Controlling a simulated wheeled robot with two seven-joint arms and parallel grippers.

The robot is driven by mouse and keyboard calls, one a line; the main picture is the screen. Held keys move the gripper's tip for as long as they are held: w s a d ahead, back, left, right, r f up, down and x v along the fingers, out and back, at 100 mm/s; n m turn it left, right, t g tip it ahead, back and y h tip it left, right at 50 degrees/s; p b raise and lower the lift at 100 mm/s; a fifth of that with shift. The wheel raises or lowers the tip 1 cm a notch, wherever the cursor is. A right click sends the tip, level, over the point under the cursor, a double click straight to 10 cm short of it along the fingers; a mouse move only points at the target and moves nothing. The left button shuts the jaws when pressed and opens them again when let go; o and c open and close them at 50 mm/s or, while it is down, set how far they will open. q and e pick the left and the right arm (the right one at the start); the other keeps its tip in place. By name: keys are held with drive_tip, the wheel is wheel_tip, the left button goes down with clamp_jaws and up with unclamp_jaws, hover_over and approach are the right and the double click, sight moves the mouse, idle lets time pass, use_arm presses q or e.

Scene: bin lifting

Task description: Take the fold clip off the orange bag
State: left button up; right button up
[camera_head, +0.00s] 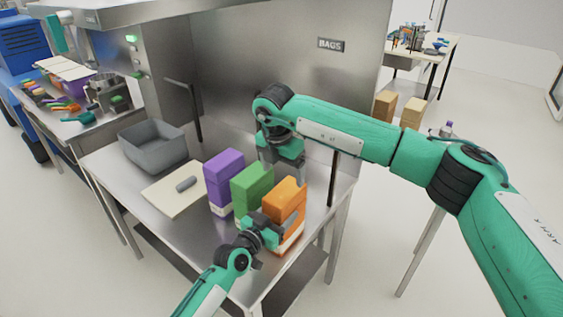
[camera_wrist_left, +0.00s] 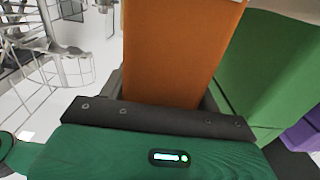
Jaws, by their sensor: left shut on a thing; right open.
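The orange bag (camera_head: 287,200) stands upright at the front right of the steel table, to the right of the green bag (camera_head: 251,186). My left gripper (camera_head: 273,230) is shut on the orange bag, low on its front side. In the left wrist view the orange bag (camera_wrist_left: 175,45) fills the space between the fingers. My right gripper (camera_head: 288,172) is open, pointing down just above and behind the top of the orange bag. I cannot make out the fold clip; the right gripper hides part of the bag's top.
A purple bag (camera_head: 223,178) stands left of the green one. A steel back panel (camera_head: 240,80) rises behind, and the bags stand close together.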

sight(285, 190)
drive_tip(key=f, duration=0.6)
drive_tip(key=w+f, duration=0.1)
drive_tip(key=f, duration=0.1)
drive_tip(key=shift+d+f, duration=0.35)
drive_tip(key=shift+f, duration=0.05)
drive_tip(key=shift+c, duration=0.4)
drive_tip(key=c, duration=1.1)
drive_tip(key=shift+r, duration=0.2)
drive_tip(key=shift+r, duration=0.95)
drive_tip(key=shift+r, duration=2)
use_arm(q)
drive_tip(key=o, duration=1.5)
drive_tip(key=shift+c, duration=0.2)
